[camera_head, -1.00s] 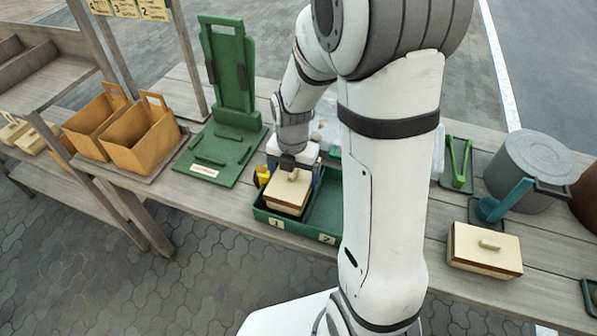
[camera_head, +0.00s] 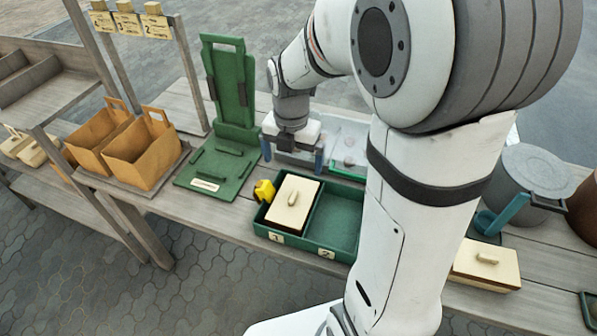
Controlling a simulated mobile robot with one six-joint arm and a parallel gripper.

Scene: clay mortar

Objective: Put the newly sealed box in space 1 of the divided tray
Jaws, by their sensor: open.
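The green divided tray (camera_head: 325,253) sits at the front edge of the table, with labels 1 and 2 on its front wall. A box with a cream lid and small handle (camera_head: 291,205) lies in space 1, the left compartment. Space 2 (camera_head: 336,222) looks empty where it shows; my arm covers the tray's right end. My gripper (camera_head: 292,158) is open above and behind the tray, apart from the box. A second cream-lidded box (camera_head: 485,262) stands on the table to the right, partly hidden by my arm.
A yellow object (camera_head: 264,191) is at the tray's left side. A green stand (camera_head: 226,120) and brown carriers (camera_head: 140,150) are to the left. A grey pot (camera_head: 532,180) with a blue-handled ladle (camera_head: 505,214) is on the right. A clear container (camera_head: 348,145) is behind the tray.

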